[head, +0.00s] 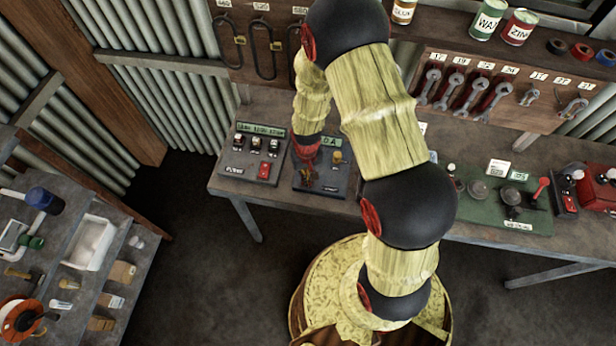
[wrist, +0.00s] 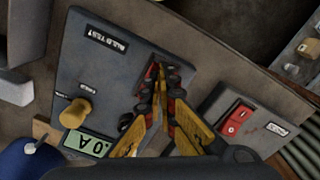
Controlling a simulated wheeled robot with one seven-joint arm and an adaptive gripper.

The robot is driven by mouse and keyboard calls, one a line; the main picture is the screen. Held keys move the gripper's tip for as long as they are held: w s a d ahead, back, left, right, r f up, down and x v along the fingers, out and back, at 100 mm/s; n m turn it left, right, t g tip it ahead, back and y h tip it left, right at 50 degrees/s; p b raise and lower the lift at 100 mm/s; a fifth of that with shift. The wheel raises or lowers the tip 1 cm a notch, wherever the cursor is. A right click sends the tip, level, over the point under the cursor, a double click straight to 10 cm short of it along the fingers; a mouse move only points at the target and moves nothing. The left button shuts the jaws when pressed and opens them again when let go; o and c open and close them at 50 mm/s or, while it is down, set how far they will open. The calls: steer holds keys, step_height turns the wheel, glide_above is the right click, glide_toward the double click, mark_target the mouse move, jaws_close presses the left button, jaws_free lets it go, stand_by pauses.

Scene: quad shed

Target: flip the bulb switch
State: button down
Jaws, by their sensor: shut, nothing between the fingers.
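The dark grey bulb test panel (wrist: 95,75) sits on the bench, with its label (wrist: 106,40), a yellow knob (wrist: 76,113) and a small display (wrist: 87,144) in the wrist view. In the head view the same panel (head: 337,184) is right of a similar panel. My gripper (wrist: 161,78) is shut and empty, its fingertips over the panel's side nearest the red rocker. In the head view my gripper (head: 307,181) is over the panel's left part. I cannot tell whether the tips touch the panel.
The neighbouring panel (head: 240,166) has a red rocker switch (head: 264,171), close to my gripper; the rocker also shows in the wrist view (wrist: 236,119). A green board (head: 490,214) with a red lever is farther right. Wrenches hang on a rack (head: 500,65) behind.

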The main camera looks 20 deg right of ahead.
steer(key=shift+f, duration=0.3)
steer(key=shift+r, duration=0.1)
steer(key=shift+r+p, duration=2.05)
steer(key=shift+r, duration=1.4)
steer(key=s+r+t+b, duration=0.5)
steer(key=s+r+b, duration=1.1)
steer(key=b, duration=0.8)
steer(key=shift+a+r+n+t, duration=0.3)
steer(key=shift+a+r+n, duration=0.1)
steer(key=shift+r, duration=0.25)
